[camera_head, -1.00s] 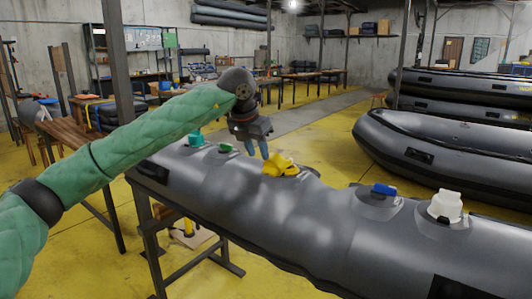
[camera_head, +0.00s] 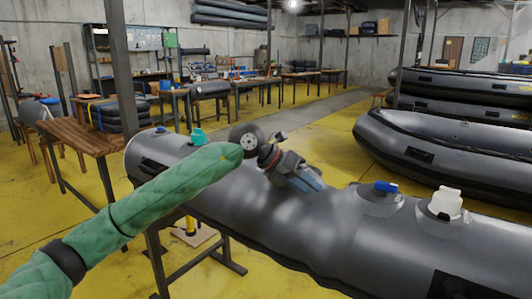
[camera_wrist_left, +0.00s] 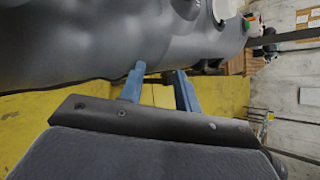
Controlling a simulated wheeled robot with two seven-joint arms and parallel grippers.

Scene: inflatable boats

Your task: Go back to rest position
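My left gripper (camera_head: 312,180) hangs above the grey inflatable tube (camera_head: 300,235), its blue fingers tilted down to the right. In the left wrist view the two blue fingers (camera_wrist_left: 160,80) stand apart with nothing between them. The grey tube (camera_wrist_left: 75,40) shows beyond them there. My left arm, in a green sleeve, comes in from the lower left. My right gripper shows in neither view.
On the tube are a teal fitting (camera_head: 197,136), a blue fitting (camera_head: 384,187) and a white fitting (camera_head: 443,203). A wooden table (camera_head: 75,135) stands at the left. More boats (camera_head: 430,140) lie at the right. Yellow floor (camera_head: 320,140) behind the tube is clear.

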